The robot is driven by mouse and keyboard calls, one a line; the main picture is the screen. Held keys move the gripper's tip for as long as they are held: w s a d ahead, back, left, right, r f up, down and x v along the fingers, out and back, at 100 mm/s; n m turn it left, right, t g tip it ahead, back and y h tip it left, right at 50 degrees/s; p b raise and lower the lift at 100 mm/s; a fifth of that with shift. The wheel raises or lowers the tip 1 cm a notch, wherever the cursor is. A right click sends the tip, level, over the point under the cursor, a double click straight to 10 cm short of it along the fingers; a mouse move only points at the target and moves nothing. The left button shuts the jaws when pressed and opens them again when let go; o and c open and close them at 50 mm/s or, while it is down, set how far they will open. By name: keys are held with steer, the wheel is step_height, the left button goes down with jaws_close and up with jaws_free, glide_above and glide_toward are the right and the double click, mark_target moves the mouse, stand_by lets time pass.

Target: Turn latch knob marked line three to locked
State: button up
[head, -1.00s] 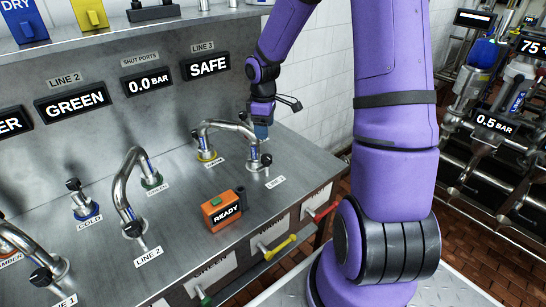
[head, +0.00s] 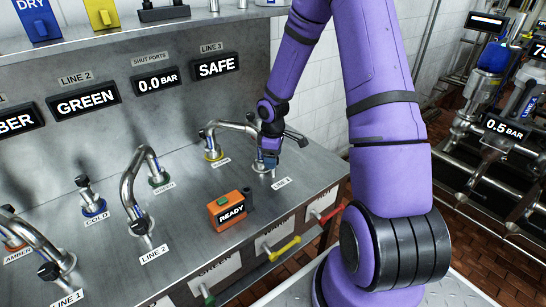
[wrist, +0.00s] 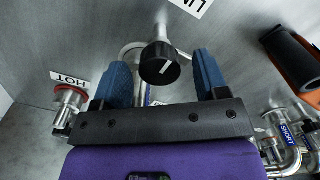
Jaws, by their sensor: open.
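The latch knob of line three (wrist: 160,64) is black and round with a white pointer line on its face, on a metal stem. In the wrist view it sits between the two blue fingertips of my gripper (wrist: 162,76), with a gap on each side. My gripper is open. In the head view my gripper (head: 268,158) is over the line 3 port and hides the knob; the LINE 3 label (head: 281,184) is just in front. The line 3 display (head: 216,66) reads SAFE.
A curved metal pipe (head: 226,126) stands to the left of my gripper. An orange READY box (head: 228,212) is on the panel in front left. In the wrist view a red-ringed HOT port (wrist: 70,96) is at left. The LINE 2 pipe (head: 128,190) is further left.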

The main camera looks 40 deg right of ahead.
steer(key=shift+f, duration=0.1)
steer(key=c, duration=0.9)
steer(key=shift+m, duration=0.4)
steer(key=m, duration=0.7)
steer(key=shift+m, duration=0.3)
steer(key=m, duration=0.4)
steer(key=shift+m, duration=2)
